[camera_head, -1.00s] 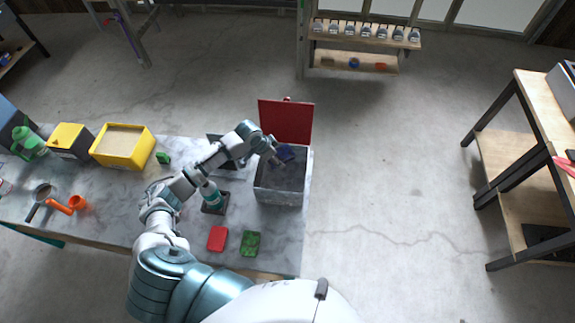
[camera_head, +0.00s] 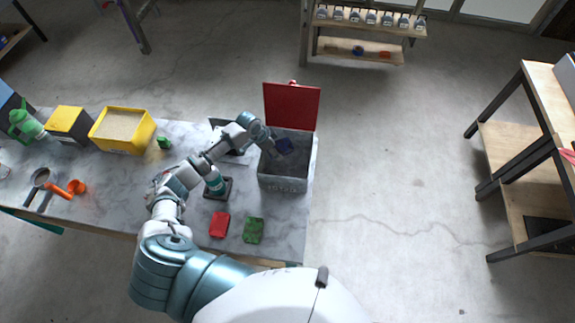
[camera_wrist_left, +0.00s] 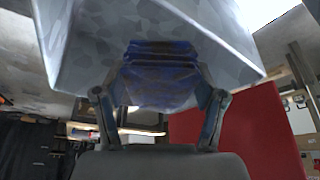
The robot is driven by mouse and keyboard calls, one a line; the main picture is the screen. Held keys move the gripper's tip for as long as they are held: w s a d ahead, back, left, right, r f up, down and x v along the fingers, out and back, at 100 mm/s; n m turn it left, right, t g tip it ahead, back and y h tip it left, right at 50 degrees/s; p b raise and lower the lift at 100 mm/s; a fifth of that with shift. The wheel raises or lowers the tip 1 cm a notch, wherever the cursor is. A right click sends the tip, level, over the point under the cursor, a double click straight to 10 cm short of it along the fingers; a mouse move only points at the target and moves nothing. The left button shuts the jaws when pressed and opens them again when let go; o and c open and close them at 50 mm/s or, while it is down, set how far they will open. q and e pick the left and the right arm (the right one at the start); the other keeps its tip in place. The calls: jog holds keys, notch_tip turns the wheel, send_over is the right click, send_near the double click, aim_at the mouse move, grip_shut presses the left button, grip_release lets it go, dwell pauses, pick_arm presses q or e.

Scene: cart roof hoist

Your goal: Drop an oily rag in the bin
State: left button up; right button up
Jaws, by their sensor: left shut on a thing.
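The bin (camera_head: 282,184) is a grey metal box at the right end of the table, with its red lid (camera_head: 291,107) standing open at the back. My left gripper (camera_head: 276,146) reaches over the bin's left side into the opening. It is shut on a dark blue rag (camera_head: 285,146), which appears within the bin's mouth. In the left wrist view the folded blue rag (camera_wrist_left: 165,85) sits between the fingers, with the bin's grey walls (camera_wrist_left: 85,40) around and behind it. How far the rag is above the bin floor is unclear. My right gripper is out of view.
A teal bottle (camera_head: 215,185) stands under my arm.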

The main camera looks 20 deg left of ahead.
pick_arm(q)
jog(key=shift+a+f, duration=0.1)
jog(key=shift+a, duration=0.4)
jog(key=o, duration=1.1)
jog(key=shift+d, duration=0.1)
jog(key=shift+c, duration=0.2)
jog(key=shift+o, duration=0.7)
jog(key=shift+d, duration=0.35)
jog(key=shift+d+r, duration=0.2)
jog(key=shift+d, duration=0.35)
jog(key=shift+d+r, duration=0.15)
jog(key=shift+d, duration=0.35)
jog(key=shift+r, duration=0.15)
jog(key=v, duration=0.2)
jog(key=a+v, duration=0.1)
jog(key=v, duration=0.5)
jog(key=shift+w+a+f, duration=0.1)
jog(key=shift+a+f, duration=0.2)
jog(key=shift+a, duration=0.05)
jog(key=r, duration=0.1)
jog(key=d+r, duration=0.1)
jog(key=s+d+r, duration=0.1)
jog(key=r, duration=0.1)
jog(key=shift+r, duration=0.1)
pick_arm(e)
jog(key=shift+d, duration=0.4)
